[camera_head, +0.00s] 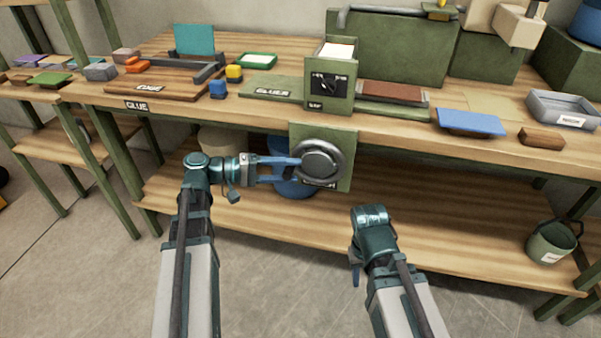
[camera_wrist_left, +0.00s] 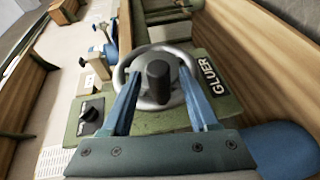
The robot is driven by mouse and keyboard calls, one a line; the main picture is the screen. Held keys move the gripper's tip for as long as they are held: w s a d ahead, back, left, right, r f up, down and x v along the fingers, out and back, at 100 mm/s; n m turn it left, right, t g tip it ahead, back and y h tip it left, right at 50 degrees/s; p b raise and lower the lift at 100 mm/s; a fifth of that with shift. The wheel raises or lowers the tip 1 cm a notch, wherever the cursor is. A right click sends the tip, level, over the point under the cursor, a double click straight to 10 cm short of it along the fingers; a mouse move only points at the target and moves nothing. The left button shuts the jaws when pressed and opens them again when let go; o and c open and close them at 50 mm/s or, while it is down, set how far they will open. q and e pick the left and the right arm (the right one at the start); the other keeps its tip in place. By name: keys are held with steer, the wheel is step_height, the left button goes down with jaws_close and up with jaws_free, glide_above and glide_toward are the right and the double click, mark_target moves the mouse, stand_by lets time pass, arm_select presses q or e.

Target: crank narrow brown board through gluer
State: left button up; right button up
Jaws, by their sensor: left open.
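The green gluer (camera_head: 331,76) stands on the bench with a black switch on its front. Its grey crank wheel (camera_head: 320,160) sits on a green panel below the bench edge; in the left wrist view the wheel (camera_wrist_left: 181,62) has a dark upright knob (camera_wrist_left: 158,82). A narrow brown board (camera_head: 393,92) lies on the gluer's bed, right of the housing. My left gripper (camera_head: 300,168) is open at the wheel; in the left wrist view its blue fingers stand on either side of the knob. My right gripper (camera_head: 355,273) hangs low in front of the bench, mostly hidden by its wrist.
A blue board (camera_head: 470,122), a wood block (camera_head: 541,138) and a grey tray (camera_head: 565,110) lie on the right of the bench. A brown board marked EDGE (camera_head: 155,84) and small blocks lie left.

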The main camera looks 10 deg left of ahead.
mark_target(300, 171)
arm_select(q)
steer(key=shift+x, duration=1.6)
steer(key=shift+c, duration=0.3)
jaws_close()
